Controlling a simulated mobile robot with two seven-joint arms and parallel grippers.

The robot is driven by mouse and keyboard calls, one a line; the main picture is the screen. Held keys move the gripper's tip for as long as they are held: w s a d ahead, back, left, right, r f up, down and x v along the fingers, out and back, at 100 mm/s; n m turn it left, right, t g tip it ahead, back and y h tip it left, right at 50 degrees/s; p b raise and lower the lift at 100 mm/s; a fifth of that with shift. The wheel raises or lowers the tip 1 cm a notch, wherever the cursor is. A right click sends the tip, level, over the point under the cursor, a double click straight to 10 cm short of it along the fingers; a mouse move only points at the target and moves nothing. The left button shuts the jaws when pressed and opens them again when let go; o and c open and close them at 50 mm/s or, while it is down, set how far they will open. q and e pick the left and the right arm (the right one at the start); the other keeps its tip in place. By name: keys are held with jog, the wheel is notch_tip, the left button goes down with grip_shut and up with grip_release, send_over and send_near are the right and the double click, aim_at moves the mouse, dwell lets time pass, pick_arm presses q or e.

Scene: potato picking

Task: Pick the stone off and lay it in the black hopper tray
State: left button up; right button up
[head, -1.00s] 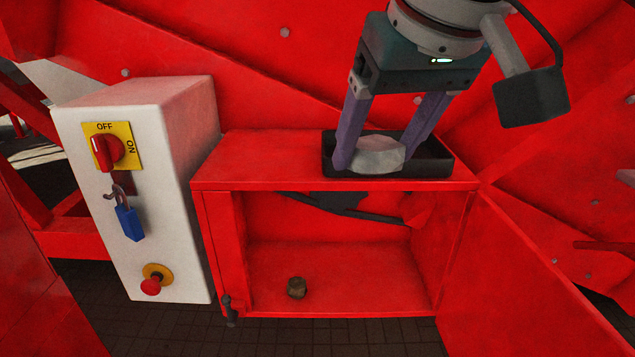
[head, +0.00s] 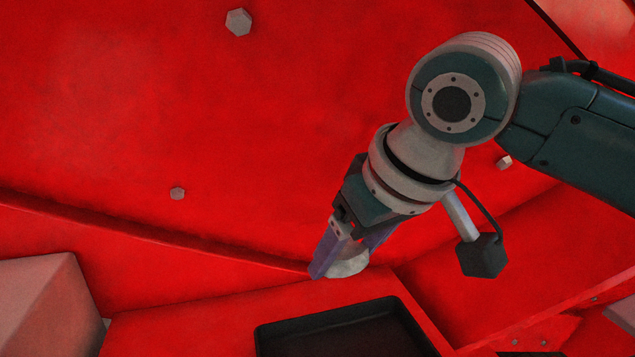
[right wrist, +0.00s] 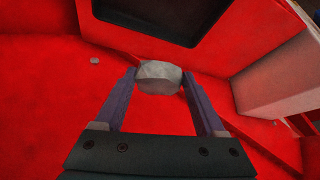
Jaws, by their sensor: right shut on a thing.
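A pale grey stone (head: 348,264) is held between the purple fingers of my right gripper (head: 345,262). In the right wrist view the stone (right wrist: 159,78) sits between the two fingertips (right wrist: 159,80). The black hopper tray (head: 345,325) is at the bottom of the head view, partly cut off by the frame. It also shows at the top of the right wrist view (right wrist: 150,31). The stone appears beyond the tray's far rim in the head view, outside its outline; its height is hard to judge. My left gripper is not in view.
Large red sloped panels with bolts (head: 238,22) rise behind the gripper. A pale control box (head: 45,300) stands at the lower left; it also shows at the right wrist view's right (right wrist: 285,70). The visible tray floor is empty.

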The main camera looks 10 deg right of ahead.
jog(key=shift+n+y, duration=0.4)
jog(key=shift+n, duration=0.2)
jog(key=f+b, duration=0.1)
jog(key=f, duration=0.3)
jog(key=f+b, duration=0.2)
jog(key=f, duration=0.2)
jog(key=d+f+b, duration=0.1)
jog(key=f, duration=0.3)
jog(key=shift+s+f, duration=0.15)
jog(key=shift+s, duration=0.15)
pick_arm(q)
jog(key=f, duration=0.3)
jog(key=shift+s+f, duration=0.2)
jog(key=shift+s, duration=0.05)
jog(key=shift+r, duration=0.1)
pick_arm(e)
jog(key=o, duration=1.5)
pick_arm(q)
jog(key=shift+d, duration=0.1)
pick_arm(e)
jog(key=shift+d, duration=0.1)
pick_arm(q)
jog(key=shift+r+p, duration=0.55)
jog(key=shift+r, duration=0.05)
pick_arm(e)
jog(key=v, duration=1)
jog(key=shift+w, duration=0.15)
